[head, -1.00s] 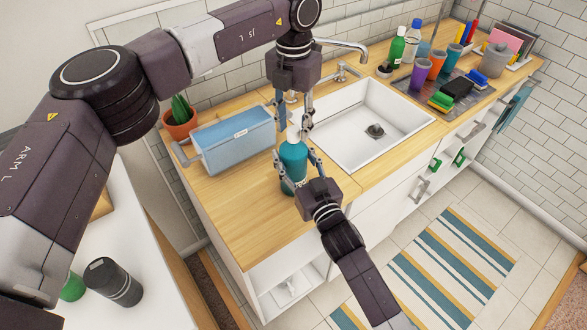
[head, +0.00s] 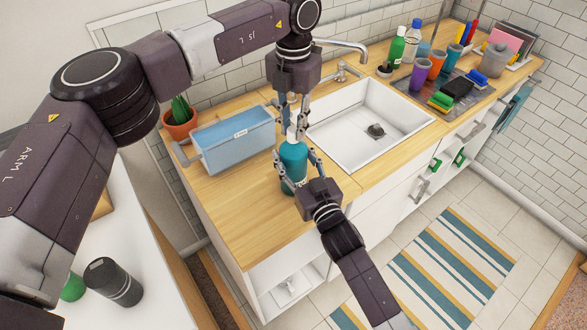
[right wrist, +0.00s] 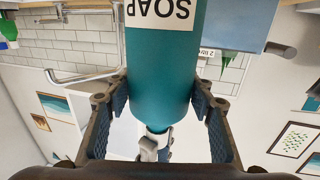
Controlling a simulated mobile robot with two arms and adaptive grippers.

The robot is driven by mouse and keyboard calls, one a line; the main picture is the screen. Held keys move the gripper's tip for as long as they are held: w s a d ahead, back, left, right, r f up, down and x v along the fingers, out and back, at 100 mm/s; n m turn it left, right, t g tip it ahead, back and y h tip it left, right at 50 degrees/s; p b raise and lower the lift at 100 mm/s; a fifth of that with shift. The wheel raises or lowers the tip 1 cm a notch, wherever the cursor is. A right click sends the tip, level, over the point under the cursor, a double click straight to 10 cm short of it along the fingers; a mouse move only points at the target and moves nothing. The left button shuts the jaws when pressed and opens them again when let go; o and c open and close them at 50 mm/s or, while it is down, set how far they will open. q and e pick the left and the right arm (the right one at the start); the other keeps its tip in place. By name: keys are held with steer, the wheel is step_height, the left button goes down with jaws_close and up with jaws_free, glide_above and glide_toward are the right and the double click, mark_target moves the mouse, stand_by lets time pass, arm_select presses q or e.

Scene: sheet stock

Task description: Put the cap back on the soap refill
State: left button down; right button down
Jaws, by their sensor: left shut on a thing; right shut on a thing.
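The soap refill is a teal bottle (head: 293,165) standing upright on the wooden counter near its front edge. It also shows upside down in the right wrist view (right wrist: 165,75), with a white SOAP label. My right gripper (head: 293,157) is shut on the bottle's sides from the front. My left gripper (head: 293,122) comes from above and is shut on the white cap (head: 292,132) at the bottle's top. The cap is mostly hidden by the fingers, so I cannot tell whether it is seated on the neck.
A blue bin (head: 235,142) stands just left of the bottle, with a potted cactus (head: 180,118) behind it. The white sink (head: 370,122) is to the right. Cups (head: 420,75) and sponges stand beyond it. The counter front left is clear.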

arm_select(q)
steer(key=c, duration=1.7)
jaws_free()
steer(key=shift+o, duration=0.2)
step_height(320, 180, up, 12)
arm_select(e)
steer(key=c, duration=0.9)
jaws_free()
steer(key=shift+o, duration=0.2)
